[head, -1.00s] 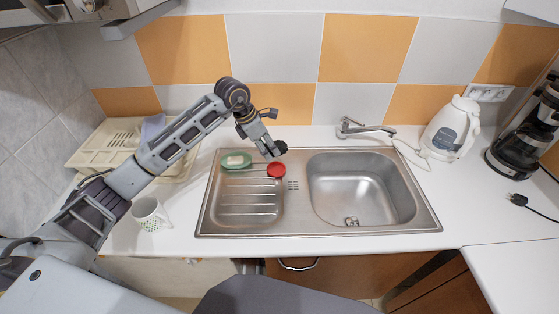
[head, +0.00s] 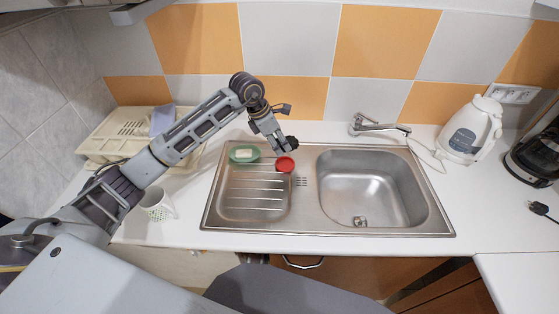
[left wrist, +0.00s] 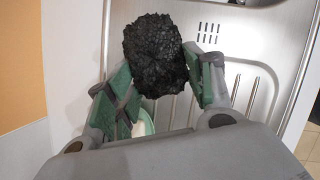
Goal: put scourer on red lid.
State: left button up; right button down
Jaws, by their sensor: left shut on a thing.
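The scourer (left wrist: 156,55) is a dark, rough lump between the fingers of my left gripper (left wrist: 160,85) in the left wrist view. My left gripper is shut on it. In the head view the scourer (head: 291,142) shows as a small black shape at the tip of my left gripper (head: 283,144), above the back of the sink unit. The red lid (head: 285,164) lies on the sink unit, just below the gripper in the head view. In the left wrist view the lid cannot be seen. My right gripper is not in view.
A green dish (head: 244,153) with a pale block stands left of the lid. The sink basin (head: 365,185) and faucet (head: 375,125) are to the right. A mug (head: 158,204), a dish rack (head: 120,135) and a white kettle (head: 472,130) stand on the counter.

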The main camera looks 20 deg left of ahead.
aim_at(282, 164)
pick_arm(q)
notch_tip(282, 164, down, 2)
jog(key=shift+f+b, duration=0.1)
jog(key=shift+b, duration=0.3)
jog(key=shift+f, duration=0.4)
jog(key=shift+f+b, duration=1.1)
jog(key=shift+f, duration=1.15)
jog(key=shift+f+b, duration=0.25)
jog(key=shift+b, duration=0.05)
jog(key=shift+f, duration=0.1)
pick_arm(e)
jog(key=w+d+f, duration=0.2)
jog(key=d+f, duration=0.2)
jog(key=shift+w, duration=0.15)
